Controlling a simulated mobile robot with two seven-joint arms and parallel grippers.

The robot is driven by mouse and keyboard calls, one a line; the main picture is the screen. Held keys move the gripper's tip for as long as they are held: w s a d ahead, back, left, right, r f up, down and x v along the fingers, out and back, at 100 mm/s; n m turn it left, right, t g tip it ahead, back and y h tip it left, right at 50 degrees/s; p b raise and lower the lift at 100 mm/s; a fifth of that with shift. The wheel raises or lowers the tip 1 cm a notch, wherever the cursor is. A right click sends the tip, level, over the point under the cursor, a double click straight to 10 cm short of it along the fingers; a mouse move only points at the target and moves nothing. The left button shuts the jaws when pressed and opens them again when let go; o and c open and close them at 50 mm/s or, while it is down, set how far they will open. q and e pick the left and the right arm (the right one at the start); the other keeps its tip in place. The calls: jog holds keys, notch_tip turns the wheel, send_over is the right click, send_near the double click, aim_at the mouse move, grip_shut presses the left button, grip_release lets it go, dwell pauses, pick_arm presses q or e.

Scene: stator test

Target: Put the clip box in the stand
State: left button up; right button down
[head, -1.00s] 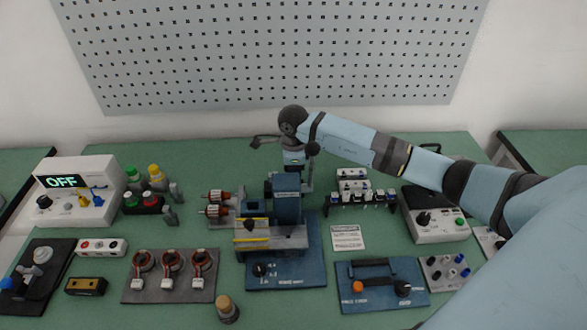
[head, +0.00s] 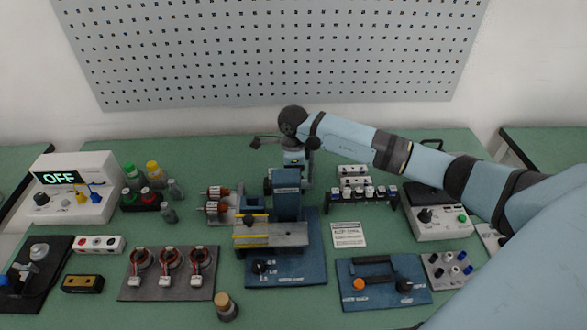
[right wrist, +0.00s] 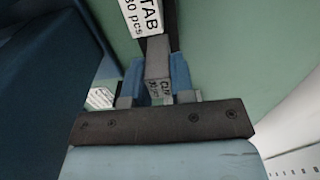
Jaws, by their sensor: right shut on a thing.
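The clip box (right wrist: 158,88) is a small grey box with a white printed label, seen in the right wrist view. My right gripper (right wrist: 156,66) is shut on it, with one blue finger on each side. A white label reading "TAB 30 pcs" (right wrist: 142,14) shows just beyond the clip box, beside a dark upright strip. I cannot tell whether the clip box touches either. In the head view my right gripper's fingertips and the clip box are hidden behind the blue press (head: 287,190). I cannot make out the stand clearly. My left gripper is not in view.
A white card (head: 348,234) lies on the green bench. The pegboard (head: 270,50) rises behind.

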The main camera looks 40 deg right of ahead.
jog(key=shift+f+b, duration=0.55)
jog(key=shift+f, duration=0.05)
jog(key=c, duration=0.9)
grip_release()
notch_tip(320, 180, up, 14)
jog(key=shift+f, duration=0.1)
dwell(0.6)
